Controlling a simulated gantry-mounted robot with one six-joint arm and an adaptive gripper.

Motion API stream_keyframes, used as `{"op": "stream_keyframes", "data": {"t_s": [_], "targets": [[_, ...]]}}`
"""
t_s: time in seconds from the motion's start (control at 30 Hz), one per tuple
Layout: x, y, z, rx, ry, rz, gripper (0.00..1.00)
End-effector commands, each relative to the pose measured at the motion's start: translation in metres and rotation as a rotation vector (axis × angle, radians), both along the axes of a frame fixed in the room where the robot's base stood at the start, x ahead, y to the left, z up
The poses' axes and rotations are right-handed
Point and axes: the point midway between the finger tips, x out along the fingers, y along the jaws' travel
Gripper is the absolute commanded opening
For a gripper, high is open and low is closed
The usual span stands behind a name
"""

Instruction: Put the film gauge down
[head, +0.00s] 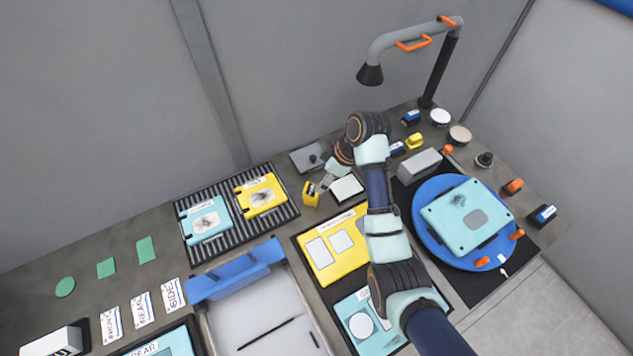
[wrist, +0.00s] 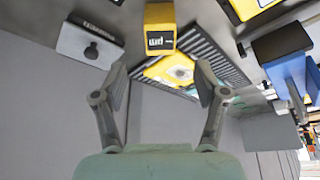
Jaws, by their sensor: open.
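The film gauge, a small yellow block with a dark display (head: 310,194), stands on the bench between the ribbed rack and a white pad. In the wrist view the film gauge (wrist: 160,27) is beyond my fingertips, with its display facing the camera. My gripper (head: 324,183) is just right of the gauge in the head view. In the wrist view my gripper (wrist: 161,82) has its two fingers spread apart with nothing between them. The gauge appears clear of both fingers.
A black ribbed rack (head: 238,240) with yellow and light blue plates lies left of the gauge. A grey plate (head: 304,160) lies behind it, and a white pad (head: 347,188) lies to its right. A blue turntable (head: 428,228) and lamp (head: 440,70) stand farther right.

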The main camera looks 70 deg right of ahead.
Motion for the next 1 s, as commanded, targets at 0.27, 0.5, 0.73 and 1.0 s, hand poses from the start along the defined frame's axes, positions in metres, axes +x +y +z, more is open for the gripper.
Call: {"op": "stream_keyframes", "data": {"t_s": [0.27,0.5,0.73,1.0], "targets": [[-0.007,0.000,0.016,0.001,0.000,0.000,0.72],[-0.007,0.000,0.016,0.001,0.000,0.000,0.72],[0.014,0.019,0.016,-0.023,-0.011,0.002,0.72],[0.133,0.251,0.063,-0.157,-0.312,-0.048,0.72]]}}
